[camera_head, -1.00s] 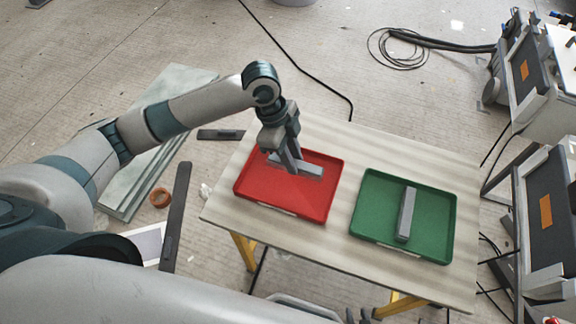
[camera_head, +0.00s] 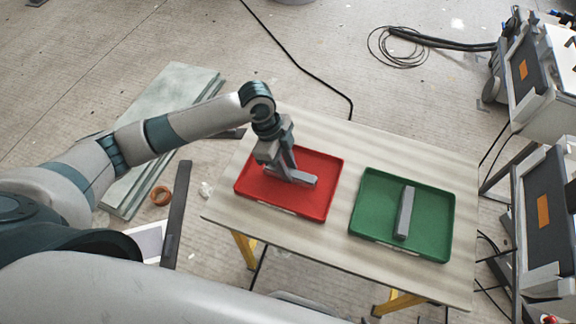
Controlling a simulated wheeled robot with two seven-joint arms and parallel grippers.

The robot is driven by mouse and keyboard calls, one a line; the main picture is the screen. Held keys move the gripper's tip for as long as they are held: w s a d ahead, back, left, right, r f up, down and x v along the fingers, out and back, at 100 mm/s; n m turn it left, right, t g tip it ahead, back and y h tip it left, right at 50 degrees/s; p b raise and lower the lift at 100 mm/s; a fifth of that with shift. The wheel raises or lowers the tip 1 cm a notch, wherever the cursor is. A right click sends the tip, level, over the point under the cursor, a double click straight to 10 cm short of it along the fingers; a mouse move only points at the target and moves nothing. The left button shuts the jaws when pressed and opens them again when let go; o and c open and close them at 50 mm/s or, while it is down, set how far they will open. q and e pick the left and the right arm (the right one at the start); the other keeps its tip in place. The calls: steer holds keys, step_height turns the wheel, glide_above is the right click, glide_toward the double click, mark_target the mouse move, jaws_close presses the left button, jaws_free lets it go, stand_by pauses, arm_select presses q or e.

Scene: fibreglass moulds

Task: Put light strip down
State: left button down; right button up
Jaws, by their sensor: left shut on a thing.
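A grey light strip (camera_head: 301,179) is in the red tray (camera_head: 311,210) on the table, partly hidden by my gripper. My left gripper (camera_head: 290,174) points down into the red tray and is shut on this strip. The strip is low, at or close to the tray floor; I cannot tell if it touches. A second grey strip (camera_head: 405,212) lies in the green tray (camera_head: 440,228) to the right, clear of my gripper. My right gripper is not in view.
The pale wooden table (camera_head: 350,146) is bare around and between the trays. Grey machines (camera_head: 541,110) stand close to its right side. A black cable (camera_head: 313,72) runs on the floor behind it.

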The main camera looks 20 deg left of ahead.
steer(key=shift+w, duration=0.1)
arm_select(q)
steer(key=c, duration=1.5)
jaws_free()
steer(key=shift+f, duration=0.1)
arm_select(e)
steer(key=shift+w+r, duration=0.1)
arm_select(q)
steer(key=shift+a+r, duration=0.1)
steer(key=shift+r, duration=0.35)
steer(key=b+v, duration=0.1)
steer(key=v, duration=1)
steer(key=shift+r, duration=0.15)
arm_select(e)
steer(key=w, duration=0.1)
steer(key=w+a+r+t, duration=0.1)
steer(key=w, duration=0.1)
steer(key=shift+a+r, duration=0.15)
steer(key=shift+a, duration=0.05)
steer(key=shift+s, duration=0.15)
